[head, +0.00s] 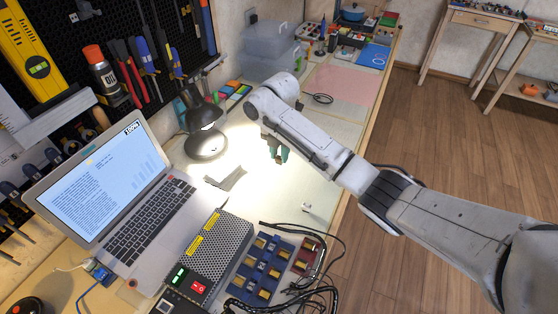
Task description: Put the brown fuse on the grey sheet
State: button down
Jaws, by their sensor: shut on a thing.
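My gripper (278,156) is over the lit pale mat, right of the desk lamp, pointing down. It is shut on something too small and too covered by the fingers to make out. I cannot pick out the brown fuse for certain. A small whitish piece (307,208) lies on the mat near the bench's right edge.
A black lamp (206,138) and an open laptop (130,205) stand left of the grey sheet. A metal power supply (212,256), blue holders (262,268) with brass-coloured parts, a red block (307,255) and loose black cables fill the front. The mat's middle is mostly clear.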

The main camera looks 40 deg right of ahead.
aim_at(279, 160)
jog(key=shift+w+f, duration=0.15)
jog(key=shift+f, duration=0.05)
jog(key=shift+d+f, duration=0.1)
jog(key=shift+f, duration=1.4)
jog(key=shift+f, duration=0.15)
jog(key=c, duration=0.9)
grip_release()
notch_tip(279, 160, up, 12)
jog(key=shift+r, duration=0.15)
